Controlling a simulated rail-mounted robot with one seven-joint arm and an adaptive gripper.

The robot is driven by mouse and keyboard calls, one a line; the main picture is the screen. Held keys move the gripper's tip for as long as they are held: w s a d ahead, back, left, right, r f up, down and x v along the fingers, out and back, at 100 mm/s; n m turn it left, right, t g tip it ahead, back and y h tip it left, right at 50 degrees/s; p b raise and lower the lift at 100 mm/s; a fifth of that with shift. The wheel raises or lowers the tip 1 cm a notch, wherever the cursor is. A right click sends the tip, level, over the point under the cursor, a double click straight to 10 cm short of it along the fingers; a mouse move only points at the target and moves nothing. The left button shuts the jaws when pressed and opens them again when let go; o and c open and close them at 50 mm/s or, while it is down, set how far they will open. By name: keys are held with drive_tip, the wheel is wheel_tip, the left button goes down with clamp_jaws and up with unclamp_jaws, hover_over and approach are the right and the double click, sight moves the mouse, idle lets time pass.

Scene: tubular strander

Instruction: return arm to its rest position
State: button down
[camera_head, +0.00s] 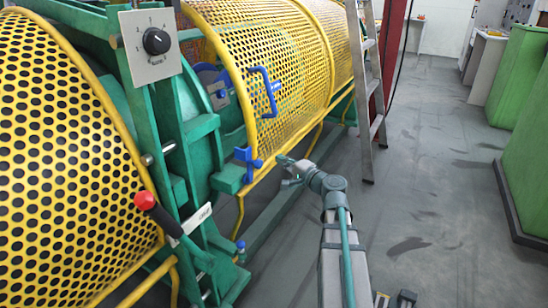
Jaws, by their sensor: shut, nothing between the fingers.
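My gripper (284,171) is at the end of my arm, in the lower middle of the head view. It is shut and empty, with its fingers pointing left. It shows close to the lower edge of the yellow perforated guard (283,60), just right of a blue latch (249,164). I cannot tell whether it touches the guard. My arm (333,215) reaches up from the bottom edge and bends left at the wrist.
A ladder (372,85) stands behind my arm. Green cabinets (525,75) line the right. The grey floor (430,180) between is clear.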

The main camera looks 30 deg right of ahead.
drive_tip(key=p+v, duration=0.1)
drive_tip(key=v, duration=0.5)
drive_tip(key=s+a+f+n+g+y, duration=0.2)
drive_tip(key=s+a+f+n+g, duration=0.2)
drive_tip(key=s+a+f+g, duration=0.55)
drive_tip(key=s+a+f+n+g+y, duration=0.1)
drive_tip(key=s+a+f+n+g, duration=0.35)
drive_tip(key=f, duration=1.05)
drive_tip(key=s+a+f+n+g+h, duration=0.1)
drive_tip(key=s+a+f+g, duration=0.1)
drive_tip(key=s+f+g, duration=0.3)
drive_tip(key=s+a+f+n+g+h, duration=0.1)
drive_tip(key=s+a+f+n+g, duration=0.2)
drive_tip(key=s, duration=0.4)
drive_tip(key=s+a+f+n+g+h, duration=0.1)
drive_tip(key=s+a+f+g+h, duration=0.2)
drive_tip(key=s, duration=0.4)
drive_tip(key=s+a+f+n+g+h, duration=0.2)
drive_tip(key=s+f+g+h, duration=0.15)
drive_tip(key=s, duration=0.35)
drive_tip(key=s+r+t+p, duration=0.2)
drive_tip(key=r+p, duration=0.6)
drive_tip(key=p, duration=0.9)
drive_tip(key=s+r+t+p, duration=0.1)
drive_tip(key=r+p, duration=0.7)
drive_tip(key=p, duration=0.9)
drive_tip(key=shift+s+t+y, duration=0.4)
drive_tip(key=shift+t+y, duration=0.05)
drive_tip(key=shift+t, duration=0.2)
